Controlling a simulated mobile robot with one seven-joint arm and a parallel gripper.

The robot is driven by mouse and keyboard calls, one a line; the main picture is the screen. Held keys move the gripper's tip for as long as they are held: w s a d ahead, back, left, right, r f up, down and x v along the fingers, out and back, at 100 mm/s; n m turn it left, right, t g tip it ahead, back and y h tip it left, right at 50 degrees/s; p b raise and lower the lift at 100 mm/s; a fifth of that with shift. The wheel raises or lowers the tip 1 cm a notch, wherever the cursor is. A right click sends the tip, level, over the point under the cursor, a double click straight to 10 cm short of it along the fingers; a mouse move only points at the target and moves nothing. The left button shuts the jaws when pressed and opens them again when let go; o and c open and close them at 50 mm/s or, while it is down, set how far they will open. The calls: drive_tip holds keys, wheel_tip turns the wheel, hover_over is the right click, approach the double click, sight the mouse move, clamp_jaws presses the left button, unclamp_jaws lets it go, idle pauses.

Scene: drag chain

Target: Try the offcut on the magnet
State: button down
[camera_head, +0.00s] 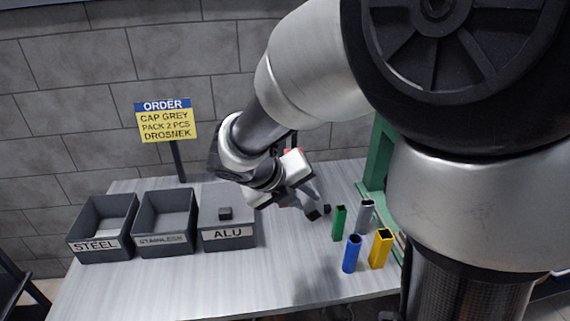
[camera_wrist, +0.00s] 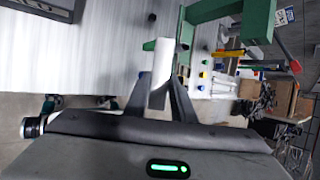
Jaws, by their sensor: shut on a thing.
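My gripper (camera_wrist: 160,98) is shut on a pale grey, flat-sided piece, the offcut (camera_wrist: 161,65), which sticks out past the fingertips in the wrist view. In the head view my gripper (camera_head: 300,200) is over the back middle of the table, right of the ALU bin; the offcut cannot be told apart there. Bits of red show beside and behind my gripper; I cannot tell whether they belong to the magnet, which is not clearly visible. I cannot tell whether the offcut touches anything.
Three grey bins stand at left: STEEL (camera_head: 75,248), a middle one (camera_head: 152,243) with a hard-to-read label, and ALU (camera_head: 208,236) holding a dark block. Green (camera_head: 339,222), blue (camera_head: 351,254), yellow (camera_head: 381,249) and grey (camera_head: 365,216) tubes stand at right. The front middle table is clear.

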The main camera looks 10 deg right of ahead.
drive_tip(key=shift+r+p, duration=0.15)
drive_tip(key=shift+p, duration=0.3)
drive_tip(key=w+p, duration=0.3)
drive_tip(key=w, duration=0.5)
drive_tip(key=shift+w, duration=0.1)
drive_tip(key=shift+p, duration=0.45)
idle(0.5)
drive_tip(key=shift+w+p, duration=0.5)
drive_tip(key=shift+w, duration=0.15)
idle(0.7)
drive_tip(key=shift+s+p, duration=0.5)
drive_tip(key=shift+s, duration=0.75)
idle(3.1)
